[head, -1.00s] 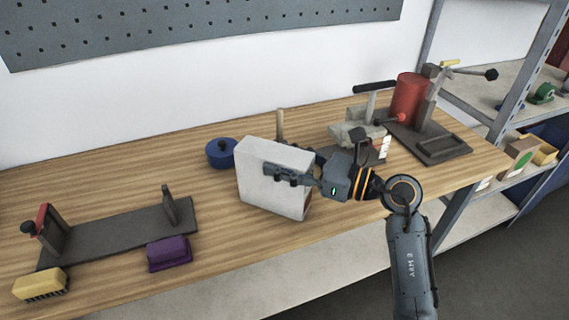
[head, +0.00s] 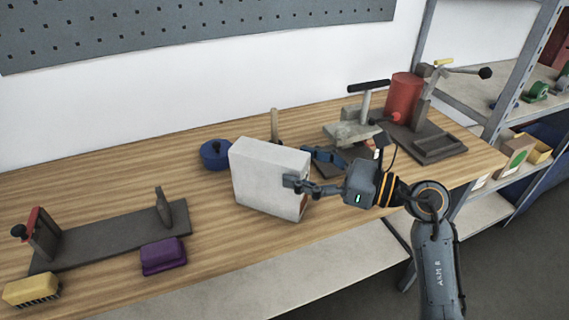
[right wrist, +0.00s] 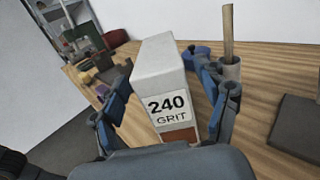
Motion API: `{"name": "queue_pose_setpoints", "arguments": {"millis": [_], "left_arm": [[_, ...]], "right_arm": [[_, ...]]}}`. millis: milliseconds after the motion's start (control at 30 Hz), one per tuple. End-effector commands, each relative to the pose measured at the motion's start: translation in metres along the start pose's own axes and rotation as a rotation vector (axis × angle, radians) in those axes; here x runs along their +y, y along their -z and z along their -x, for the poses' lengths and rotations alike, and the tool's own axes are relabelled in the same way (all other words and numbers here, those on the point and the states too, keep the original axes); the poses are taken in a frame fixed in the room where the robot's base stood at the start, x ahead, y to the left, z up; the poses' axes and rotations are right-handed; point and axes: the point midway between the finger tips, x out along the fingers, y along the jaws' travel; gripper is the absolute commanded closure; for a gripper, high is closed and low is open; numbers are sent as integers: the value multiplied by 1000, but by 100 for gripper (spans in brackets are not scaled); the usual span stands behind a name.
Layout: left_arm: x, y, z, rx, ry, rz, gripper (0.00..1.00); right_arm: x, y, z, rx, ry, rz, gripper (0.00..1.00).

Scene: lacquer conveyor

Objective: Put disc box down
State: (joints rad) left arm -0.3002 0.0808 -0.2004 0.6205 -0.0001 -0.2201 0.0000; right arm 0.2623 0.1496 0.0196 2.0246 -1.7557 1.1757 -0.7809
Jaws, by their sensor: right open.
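The disc box (head: 262,175) is a white box standing upright on the wooden bench. My right gripper (head: 302,170) is open at the box's right end. Its fingers (right wrist: 165,105) stand spread on either side of the box, with the near finger overlapping its edge in the head view; I cannot tell whether any finger touches it. My left gripper is not in view.
A blue lidded pot (head: 214,154) stands just behind the box. A dark fixture (head: 110,236), a purple block (head: 163,256) and a yellow brush (head: 32,289) lie to the left. A red cylinder (head: 402,97) and a grey press stand at the right. Bench between box and purple block is clear.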

Motion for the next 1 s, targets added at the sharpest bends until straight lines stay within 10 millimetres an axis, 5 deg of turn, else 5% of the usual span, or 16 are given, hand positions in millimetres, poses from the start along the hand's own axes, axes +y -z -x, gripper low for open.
{"name": "queue_pose_setpoints", "arguments": {"millis": [233, 767, 1000], "left_arm": [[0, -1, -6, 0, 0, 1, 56], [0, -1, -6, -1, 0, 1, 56], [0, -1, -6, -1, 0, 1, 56]], "right_arm": [[0, 0, 26, 0, 0, 2, 25], [1, -3, 27, -19, 3, -11, 25], [3, -44, 37, -321, 62, -244, 25]]}}
